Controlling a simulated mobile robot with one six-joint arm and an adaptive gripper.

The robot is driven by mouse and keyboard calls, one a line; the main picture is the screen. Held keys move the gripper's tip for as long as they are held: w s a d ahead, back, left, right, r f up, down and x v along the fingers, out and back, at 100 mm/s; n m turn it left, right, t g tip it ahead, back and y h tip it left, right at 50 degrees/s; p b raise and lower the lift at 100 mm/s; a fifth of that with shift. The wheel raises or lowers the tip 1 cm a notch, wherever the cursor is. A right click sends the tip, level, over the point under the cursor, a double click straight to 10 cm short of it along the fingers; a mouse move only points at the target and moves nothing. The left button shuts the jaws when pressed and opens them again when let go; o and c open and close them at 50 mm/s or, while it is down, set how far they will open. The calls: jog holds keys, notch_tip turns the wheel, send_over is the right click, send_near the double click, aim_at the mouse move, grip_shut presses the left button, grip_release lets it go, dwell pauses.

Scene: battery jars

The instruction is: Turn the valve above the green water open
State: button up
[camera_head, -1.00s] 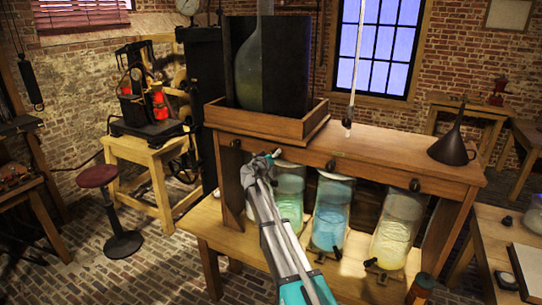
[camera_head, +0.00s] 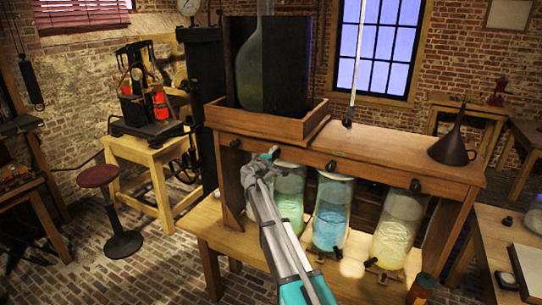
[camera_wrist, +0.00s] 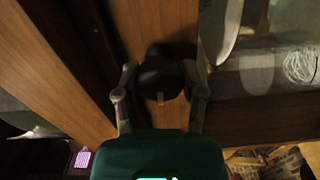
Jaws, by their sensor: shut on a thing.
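The green water stands in a glass jar (camera_head: 289,195) under the wooden shelf in the head view, partly behind my arm. My gripper (camera_head: 272,154) is at the shelf's front edge, just above and left of that jar. In the wrist view my gripper (camera_wrist: 160,92) has a finger on each side of a dark round valve knob (camera_wrist: 158,72) and is shut on it. A small yellowish mark shows on the knob's near side. In the head view my gripper hides this knob.
A blue-water jar (camera_head: 331,212) and a yellow-water jar (camera_head: 398,232) stand right of the green one. A black funnel (camera_head: 452,142) stands on top.

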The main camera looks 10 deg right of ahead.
jog(key=shift+w+n, duration=0.15)
jog(key=shift+n, duration=0.45)
jog(key=o, duration=1.2)
jog(key=shift+c, duration=0.2)
jog(key=shift+s+a, duration=0.1)
jog(key=shift+s, duration=0.15)
jog(key=v, duration=1.1)
jog(key=shift+s+a, duration=0.2)
